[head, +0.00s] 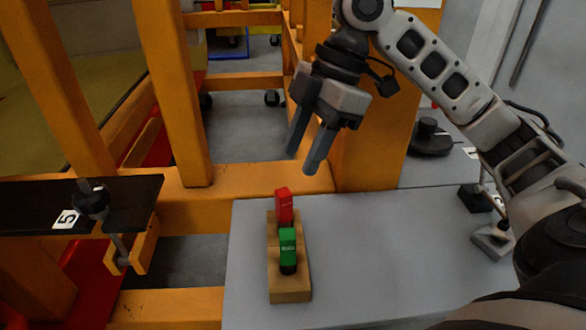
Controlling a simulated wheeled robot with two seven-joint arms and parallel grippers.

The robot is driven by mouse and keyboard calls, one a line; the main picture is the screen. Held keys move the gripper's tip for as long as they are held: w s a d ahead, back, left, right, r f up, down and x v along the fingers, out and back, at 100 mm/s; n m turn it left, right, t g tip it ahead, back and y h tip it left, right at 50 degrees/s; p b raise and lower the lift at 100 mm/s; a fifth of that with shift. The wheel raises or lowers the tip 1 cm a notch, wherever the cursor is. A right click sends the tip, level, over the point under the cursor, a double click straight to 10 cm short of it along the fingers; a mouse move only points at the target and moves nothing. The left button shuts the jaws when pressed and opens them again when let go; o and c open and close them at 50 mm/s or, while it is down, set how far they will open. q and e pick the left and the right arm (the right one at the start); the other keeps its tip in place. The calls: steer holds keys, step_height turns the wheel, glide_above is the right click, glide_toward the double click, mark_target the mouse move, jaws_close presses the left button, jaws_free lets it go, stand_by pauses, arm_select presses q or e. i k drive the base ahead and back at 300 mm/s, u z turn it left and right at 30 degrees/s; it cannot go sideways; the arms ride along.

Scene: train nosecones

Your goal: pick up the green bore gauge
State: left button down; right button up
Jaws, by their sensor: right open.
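The green bore gauge (288,247) stands upright in a wooden block (290,291) on the grey table. A red gauge (284,206) stands behind it in the same block. My right gripper (302,157) is open and empty, above and beyond the block, with its fingers pointing down. It is apart from both gauges. The lower part of the green gauge sits dark against the block. My left gripper is not in view.
The grey table (370,265) is clear right of the block. Orange frame beams (255,180) stand behind and left. A black plate with a clamp (90,199) is at left. Dark round and small metal parts (430,138) lie at the right.

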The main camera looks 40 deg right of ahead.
mark_target(288, 258)
steer(key=k, duration=1)
